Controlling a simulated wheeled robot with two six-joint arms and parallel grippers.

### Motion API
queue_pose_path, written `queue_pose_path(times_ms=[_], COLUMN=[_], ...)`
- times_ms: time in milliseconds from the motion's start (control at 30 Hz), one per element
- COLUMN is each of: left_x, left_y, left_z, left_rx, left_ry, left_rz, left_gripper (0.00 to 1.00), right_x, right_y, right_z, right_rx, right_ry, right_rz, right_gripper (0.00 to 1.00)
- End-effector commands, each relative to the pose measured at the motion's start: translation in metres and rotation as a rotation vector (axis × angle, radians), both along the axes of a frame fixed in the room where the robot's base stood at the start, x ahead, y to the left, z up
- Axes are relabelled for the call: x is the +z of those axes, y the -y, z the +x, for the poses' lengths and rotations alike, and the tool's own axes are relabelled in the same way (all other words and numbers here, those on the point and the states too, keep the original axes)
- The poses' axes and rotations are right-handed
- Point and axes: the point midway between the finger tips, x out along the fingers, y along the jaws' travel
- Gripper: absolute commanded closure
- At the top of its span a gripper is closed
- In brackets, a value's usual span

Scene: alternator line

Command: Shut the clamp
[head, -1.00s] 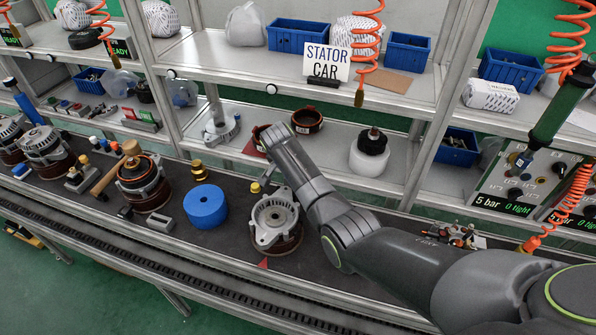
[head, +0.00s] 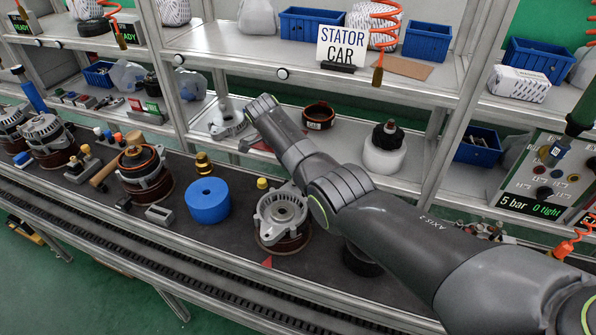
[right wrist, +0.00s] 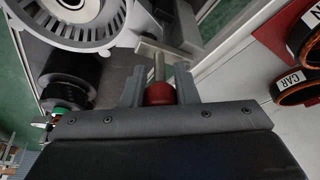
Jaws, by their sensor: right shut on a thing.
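In the right wrist view, the clamp shows as a grey metal lever ending in a red ball knob (right wrist: 159,93). My right gripper (right wrist: 160,92) has one finger on each side of this knob and is shut on it. The lever runs from the knob to a grey bracket beside a large finned grey housing (right wrist: 78,18). In the head view my right wrist reaches over the lower shelf near a grey fixture (head: 228,122); the fingers and knob are hidden there. My left gripper is out of view.
Stator rings labelled CAR (right wrist: 292,88) lie right of the gripper. A dark cylinder (right wrist: 70,75) stands to its left. In the head view, an alternator housing (head: 283,210) and a blue roll (head: 208,201) stand on the bench below my arm. Shelf posts are close by.

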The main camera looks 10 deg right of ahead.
Motion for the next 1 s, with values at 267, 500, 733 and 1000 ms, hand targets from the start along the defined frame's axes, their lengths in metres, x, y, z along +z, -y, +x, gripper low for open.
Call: queue_pose_path(times_ms=[267,500,733,1000], left_x=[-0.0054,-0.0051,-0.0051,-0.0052], left_y=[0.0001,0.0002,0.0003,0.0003], left_z=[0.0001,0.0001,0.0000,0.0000], left_rx=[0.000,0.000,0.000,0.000], left_ry=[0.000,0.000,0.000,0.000], left_rz=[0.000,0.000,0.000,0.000], left_gripper=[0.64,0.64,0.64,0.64], right_x=[0.0009,0.0012,0.0010,0.0007], right_y=[-0.0020,-0.0020,-0.0017,-0.0014], right_z=[0.0014,0.0015,0.0013,0.0010], right_rx=[-0.028,-0.027,-0.027,-0.028], right_ry=[0.003,0.003,0.003,0.001], right_rz=[0.003,0.003,0.002,0.002], right_gripper=[0.96,0.96,0.52,0.52])
